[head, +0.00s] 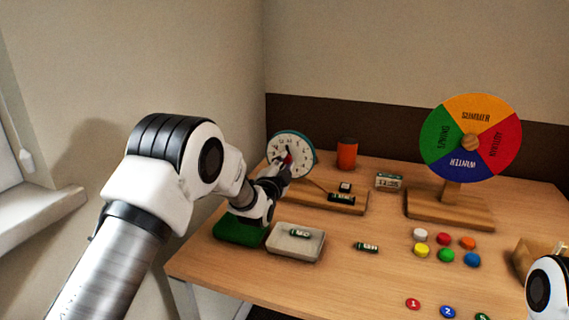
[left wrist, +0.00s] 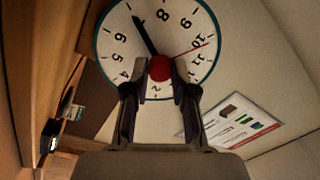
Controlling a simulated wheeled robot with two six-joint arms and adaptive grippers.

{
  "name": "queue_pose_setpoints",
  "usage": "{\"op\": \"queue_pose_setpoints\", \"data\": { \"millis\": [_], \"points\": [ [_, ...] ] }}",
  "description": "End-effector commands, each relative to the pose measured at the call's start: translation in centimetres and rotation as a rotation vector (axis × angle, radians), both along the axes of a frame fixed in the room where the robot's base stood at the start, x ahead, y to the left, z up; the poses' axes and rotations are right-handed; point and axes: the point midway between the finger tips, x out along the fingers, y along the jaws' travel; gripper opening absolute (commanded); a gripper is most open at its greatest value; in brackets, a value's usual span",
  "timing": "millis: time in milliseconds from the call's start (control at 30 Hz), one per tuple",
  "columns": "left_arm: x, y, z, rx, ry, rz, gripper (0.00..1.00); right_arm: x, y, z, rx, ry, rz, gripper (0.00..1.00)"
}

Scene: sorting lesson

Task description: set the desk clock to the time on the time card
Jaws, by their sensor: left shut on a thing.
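The desk clock (head: 301,142) has a white face and teal rim and stands at the back left of the desk. It fills the top of the left wrist view (left wrist: 112,65), turned in the picture. There a thick black hand points near the 7 and a thin red hand near the 10. My left gripper (head: 281,166) is at the clock face, shut on the red knob (left wrist: 160,68) at its centre. The time card (head: 388,181) is a small pale card standing right of the clock; its digits are too small to read surely. My right gripper is out of view.
An orange cup (head: 347,155) stands behind the time card. A season wheel (head: 480,108) stands at the right. A green tray (head: 228,234) and a white tray (head: 307,253) lie in front of the clock. Several coloured discs (head: 443,238) lie front right.

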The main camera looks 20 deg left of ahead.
Motion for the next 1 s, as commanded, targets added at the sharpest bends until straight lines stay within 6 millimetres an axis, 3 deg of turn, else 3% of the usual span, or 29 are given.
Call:
{"op": "queue_pose_setpoints", "data": {
  "millis": [467, 500, 533, 867, 1000],
  "points": [
    [-0.1, 0.1, -0.3, -0.015, 0.005, 0.002, 0.00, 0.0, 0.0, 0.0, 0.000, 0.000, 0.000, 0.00],
    [-0.1, 0.1, -0.3, -0.015, 0.005, 0.002, 0.40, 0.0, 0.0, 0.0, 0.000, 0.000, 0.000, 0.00],
    [0.0, 0.1, -0.3, -0.014, 0.005, 0.002, 0.50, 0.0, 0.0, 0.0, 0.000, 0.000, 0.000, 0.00],
    [0.0, 0.0, 0.1, -0.014, 0.002, 0.000, 0.51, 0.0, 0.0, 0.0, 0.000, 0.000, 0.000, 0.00],
    [0.0, 0.0, 2.0, -0.013, 0.000, 0.000, 0.51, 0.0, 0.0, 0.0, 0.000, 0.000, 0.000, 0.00]
  ]
}}
